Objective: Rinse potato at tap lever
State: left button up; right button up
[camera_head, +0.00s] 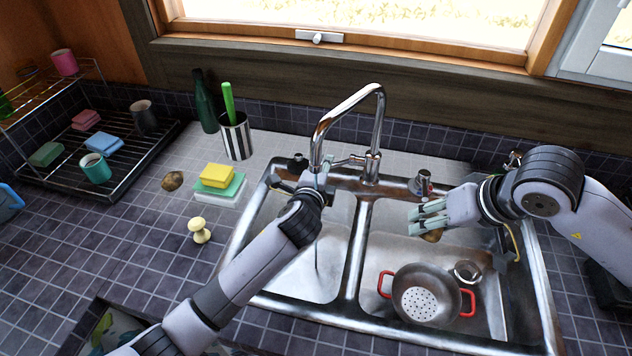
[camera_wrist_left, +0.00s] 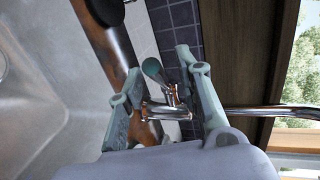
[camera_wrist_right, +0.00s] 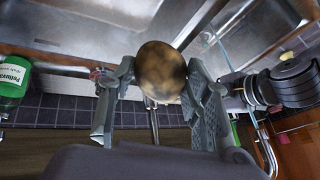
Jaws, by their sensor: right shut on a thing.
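My right gripper (camera_head: 428,218) is shut on a brown potato (camera_head: 432,236) and holds it above the right basin of the steel sink (camera_head: 356,255). The potato fills the space between the fingertips in the right wrist view (camera_wrist_right: 162,72). The chrome tap (camera_head: 372,120) stands behind the divider, its spout turned over the left basin. My left gripper (camera_head: 318,180) is by the tap, below the spout. In the left wrist view its fingers are apart, with the metal tap lever (camera_wrist_left: 165,106) between them; contact is unclear. A thin vertical streak shows in the left basin, possibly water.
A colander with red handles (camera_head: 428,268) and a small metal cup (camera_head: 467,272) are in the right basin. Another potato (camera_head: 172,180), sponges (camera_head: 218,176), a yellow knob-like object (camera_head: 199,231) and a striped holder (camera_head: 236,140) stand left of the sink. A dish rack (camera_head: 120,180) is further left.

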pick_arm(q)
jog(key=v, duration=1)
jog(key=shift+s+f, duration=0.1)
